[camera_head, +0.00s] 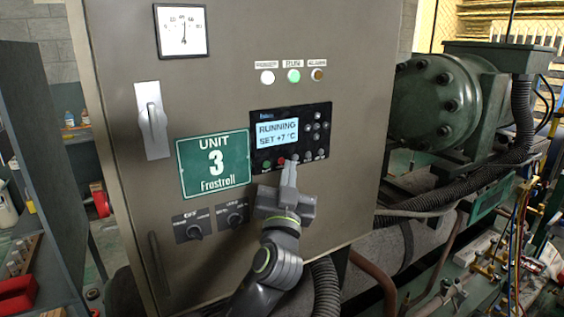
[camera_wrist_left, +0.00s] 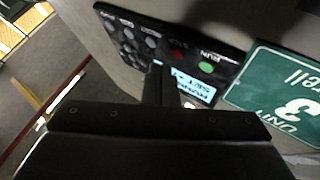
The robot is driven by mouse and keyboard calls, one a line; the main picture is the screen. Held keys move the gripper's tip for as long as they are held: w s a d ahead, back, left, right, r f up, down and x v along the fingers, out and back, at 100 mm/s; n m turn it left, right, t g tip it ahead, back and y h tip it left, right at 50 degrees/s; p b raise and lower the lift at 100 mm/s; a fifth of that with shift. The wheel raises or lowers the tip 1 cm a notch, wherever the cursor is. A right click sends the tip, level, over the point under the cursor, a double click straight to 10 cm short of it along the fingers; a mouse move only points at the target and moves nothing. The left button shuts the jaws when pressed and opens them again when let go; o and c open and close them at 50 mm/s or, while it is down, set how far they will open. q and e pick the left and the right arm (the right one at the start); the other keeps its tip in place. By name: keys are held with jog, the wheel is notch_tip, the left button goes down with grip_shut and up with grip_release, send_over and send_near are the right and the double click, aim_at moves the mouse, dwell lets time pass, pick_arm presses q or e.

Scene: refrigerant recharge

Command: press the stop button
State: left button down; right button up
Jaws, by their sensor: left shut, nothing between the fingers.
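The controller (camera_head: 291,137) is a black panel on the grey cabinet door, and its screen (camera_head: 277,133) reads RUNNING, SET +7 °C. A red button (camera_head: 281,160), the likely stop button, sits in its bottom row beside the green button (camera_head: 266,164). The wrist view shows the red button (camera_wrist_left: 176,53) and the green button (camera_wrist_left: 206,67), with the RUN label by the green one. My left gripper (camera_head: 289,164) is shut and empty, its tips close to the lower edge of the controller, just right of the red button. In the wrist view, the fingers (camera_wrist_left: 158,70) cover part of the screen. I cannot tell whether they touch the panel.
Three lamps (camera_head: 293,76) sit above the controller; the middle one glows green. A compressor (camera_head: 435,100) with hoses stands right.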

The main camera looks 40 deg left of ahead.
pick_arm(q)
jog(key=shift+a, duration=0.15)
jog(key=shift+w+a, duration=0.15)
jog(key=shift+a, duration=0.15)
jog(key=shift+w+a, duration=0.1)
jog(key=shift+a, duration=0.15)
dwell(0.6)
dwell(0.4)
jog(key=shift+s+d, duration=0.3)
jog(key=shift+d, duration=0.4)
jog(key=shift+b, duration=0.3)
jog(key=d, duration=0.1)
jog(key=s+d, duration=0.1)
jog(key=d, duration=0.1)
jog(key=s+d, duration=0.1)
jog(key=shift+d, duration=0.3)
jog(key=shift+w, duration=0.1)
